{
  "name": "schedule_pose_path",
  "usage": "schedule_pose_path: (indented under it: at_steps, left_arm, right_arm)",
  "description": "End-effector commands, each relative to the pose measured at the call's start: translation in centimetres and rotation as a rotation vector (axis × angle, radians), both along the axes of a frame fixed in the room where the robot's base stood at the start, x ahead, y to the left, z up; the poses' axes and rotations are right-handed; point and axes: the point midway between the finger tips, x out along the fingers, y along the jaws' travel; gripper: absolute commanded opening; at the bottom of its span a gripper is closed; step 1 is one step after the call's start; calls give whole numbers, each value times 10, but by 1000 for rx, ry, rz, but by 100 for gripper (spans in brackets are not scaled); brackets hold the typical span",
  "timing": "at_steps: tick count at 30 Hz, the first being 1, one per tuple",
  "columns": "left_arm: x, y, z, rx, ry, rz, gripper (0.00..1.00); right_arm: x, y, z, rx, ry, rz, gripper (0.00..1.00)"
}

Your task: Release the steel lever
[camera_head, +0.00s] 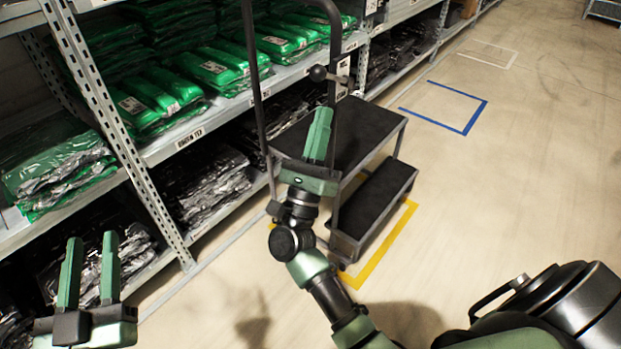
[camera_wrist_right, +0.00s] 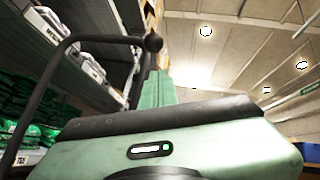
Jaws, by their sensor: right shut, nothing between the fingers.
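The steel lever (camera_head: 330,75) is a short rod with a dark ball knob on the tall handrail frame of the black step trolley (camera_head: 364,133). In the right wrist view the lever's knob (camera_wrist_right: 153,43) shows just above the fingers. My right gripper (camera_head: 321,112) is shut and empty, its fingers pointing up just below the knob. I cannot tell whether the fingertips touch the lever. In the right wrist view my right gripper's fingers (camera_wrist_right: 157,80) are together. My left gripper (camera_head: 90,238) is open and empty at the lower left, away from the lever.
Metal shelving (camera_head: 162,150) with green and dark packed garments (camera_head: 218,70) runs along the left, close to the trolley. Yellow floor tape (camera_head: 385,245) borders the trolley, and blue tape (camera_head: 475,117) lies beyond. The floor to the right is clear.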

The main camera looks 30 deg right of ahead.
Motion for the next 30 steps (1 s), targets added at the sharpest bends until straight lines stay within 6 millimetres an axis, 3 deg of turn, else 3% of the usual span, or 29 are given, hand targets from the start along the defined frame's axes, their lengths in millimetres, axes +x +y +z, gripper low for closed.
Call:
schedule_pose_path:
  at_steps: [3, 12, 30]
  left_arm:
    - [0, 0, 0, 0, 0, 0, 36]
    - [-2, 0, 6, -9, -31, -1, 36]
    - [-2, 0, 8, -11, -40, -2, 36]
  right_arm:
    - [-15, 20, -25, 2, 12, 5, 0]
    - [-40, 50, -58, 0, 8, 3, 0]
    - [-46, 56, -64, 1, 5, 2, 0]
